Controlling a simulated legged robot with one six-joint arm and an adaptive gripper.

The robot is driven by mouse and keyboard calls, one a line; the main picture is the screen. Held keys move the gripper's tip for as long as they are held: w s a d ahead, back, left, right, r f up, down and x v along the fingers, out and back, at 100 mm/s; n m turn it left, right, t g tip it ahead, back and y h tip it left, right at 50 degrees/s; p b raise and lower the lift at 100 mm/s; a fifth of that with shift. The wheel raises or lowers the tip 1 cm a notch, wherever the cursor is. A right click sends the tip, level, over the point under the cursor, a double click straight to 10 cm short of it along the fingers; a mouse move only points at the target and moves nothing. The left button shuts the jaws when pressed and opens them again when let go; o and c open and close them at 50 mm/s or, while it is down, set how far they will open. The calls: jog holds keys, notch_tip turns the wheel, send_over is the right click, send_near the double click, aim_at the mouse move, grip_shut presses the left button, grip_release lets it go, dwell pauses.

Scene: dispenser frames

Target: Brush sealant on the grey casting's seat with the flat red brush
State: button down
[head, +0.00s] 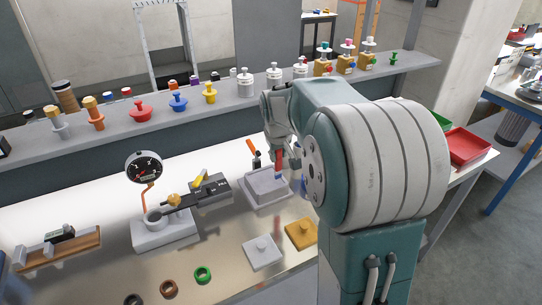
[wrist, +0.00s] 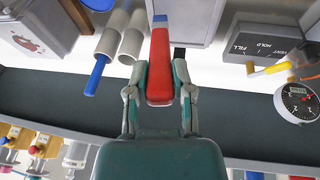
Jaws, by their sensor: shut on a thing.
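My gripper (wrist: 160,95) is shut on the flat red brush (wrist: 159,72), which has a blue band and points away from the wrist. In the head view the red brush (head: 279,158) hangs under my gripper (head: 280,146), over or just behind a grey block (head: 262,194). I cannot tell whether the brush touches the block. My arm hides part of the bench on the right.
A dial gauge (head: 144,167) and a black valve box (head: 210,191) stand left of the block. White tubes (wrist: 131,40) and a blue-handled tool (wrist: 96,75) lie beside the brush. Several fittings line the rear shelf.

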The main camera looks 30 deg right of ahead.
jog(key=shift+d, duration=0.3)
jog(key=shift+w+f, duration=0.1)
jog(key=shift+w, duration=0.45)
jog(key=shift+a, duration=4.05)
jog(key=shift+w+d+f, duration=0.1)
jog(key=shift+w+d, duration=0.1)
jog(key=shift+d, duration=1.15)
jog(key=shift+w+d, duration=0.2)
jog(key=shift+d, duration=1.1)
jog(key=shift+w+d+f, duration=0.1)
jog(key=shift+w+d, duration=0.1)
jog(key=shift+d, duration=1.15)
jog(key=shift+w+r, duration=0.15)
jog(key=shift+w, duration=0.4)
jog(key=a, duration=0.8)
